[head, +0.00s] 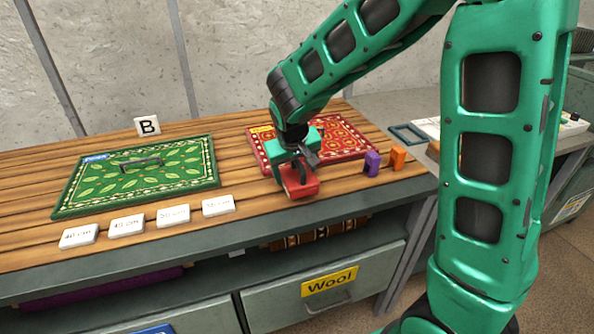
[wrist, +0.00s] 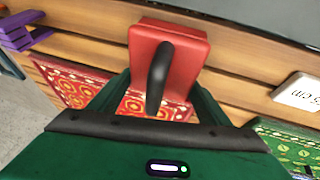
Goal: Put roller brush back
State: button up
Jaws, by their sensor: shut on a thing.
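My gripper (head: 299,169) is shut on a red block-shaped tool (head: 301,188) at the front edge of the wooden table. In the wrist view the red tool (wrist: 180,42) sits between my two green fingers, with its curved black handle (wrist: 158,78) facing the camera. Its underside is hidden, so I cannot tell whether it is the roller brush or whether it touches the tabletop. A purple tool (head: 372,163) and an orange tool (head: 397,158) stand upright to its right; the purple one (wrist: 20,30) also shows at the wrist view's upper left.
A red patterned rug (head: 345,139) lies just behind my gripper. A green leaf-patterned rug (head: 100,190) with a dark handle lies to the left. Several white length labels (head: 127,225) line the front edge. A "B" sign (head: 147,125) stands behind. A Wool drawer (head: 330,286) is below.

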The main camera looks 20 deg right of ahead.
jog(key=shift+f, duration=0.25)
